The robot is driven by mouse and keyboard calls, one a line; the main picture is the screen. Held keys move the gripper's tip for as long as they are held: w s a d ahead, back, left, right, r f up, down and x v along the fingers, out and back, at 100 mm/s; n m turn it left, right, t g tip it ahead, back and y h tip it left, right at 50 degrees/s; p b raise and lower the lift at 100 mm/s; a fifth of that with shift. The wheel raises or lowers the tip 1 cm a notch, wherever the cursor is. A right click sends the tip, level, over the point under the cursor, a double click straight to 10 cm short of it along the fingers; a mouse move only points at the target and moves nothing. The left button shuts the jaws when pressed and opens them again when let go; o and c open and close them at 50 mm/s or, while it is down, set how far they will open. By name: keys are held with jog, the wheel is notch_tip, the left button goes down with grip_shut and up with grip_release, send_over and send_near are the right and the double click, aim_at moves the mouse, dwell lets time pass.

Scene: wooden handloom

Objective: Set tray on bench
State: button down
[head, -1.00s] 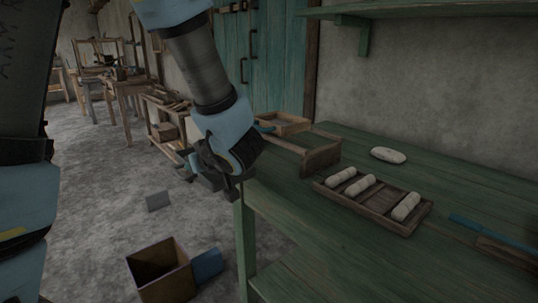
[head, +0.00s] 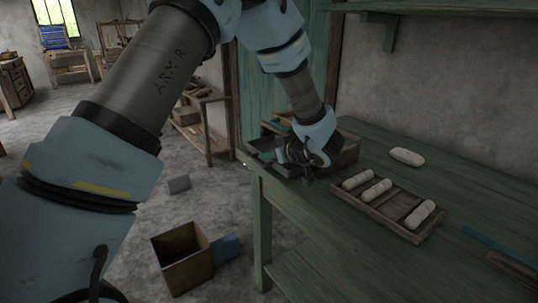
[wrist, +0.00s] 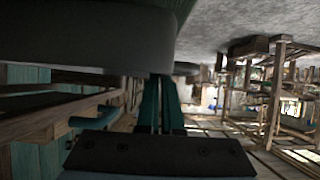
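My gripper (head: 302,163) is at the left end of the green bench (head: 340,253), low near its corner. A dark grey, shallow tray-like shape (head: 268,160) shows at its left side. I cannot tell whether the gripper grips it or whether it rests on the bench. The fingertips are hidden. A wooden compartment tray (head: 413,235) with three pale rolls lies on the bench, right of the gripper and apart from it. In the wrist view, a dark bar with screws (wrist: 160,157) and a large dark shape (wrist: 75,78) block much of the scene.
A wooden box-like piece (head: 347,152) stands on the bench behind my gripper. A pale oval object (head: 407,156) lies near the wall, and a blue-handled tool (head: 490,240) at the right. An open box (head: 183,262) stands on the floor. The bench front is clear.

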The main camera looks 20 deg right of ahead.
jog(key=shift+f, duration=0.5)
jog(key=shift+f+b, duration=0.2)
jog(key=shift+b, duration=0.1)
jog(key=c, duration=1.1)
grip_release()
jog(key=shift+r, duration=0.1)
jog(key=shift+r+p, duration=0.15)
jog(key=shift+p, duration=0.15)
jog(key=b+v, duration=0.2)
jog(key=v, duration=1)
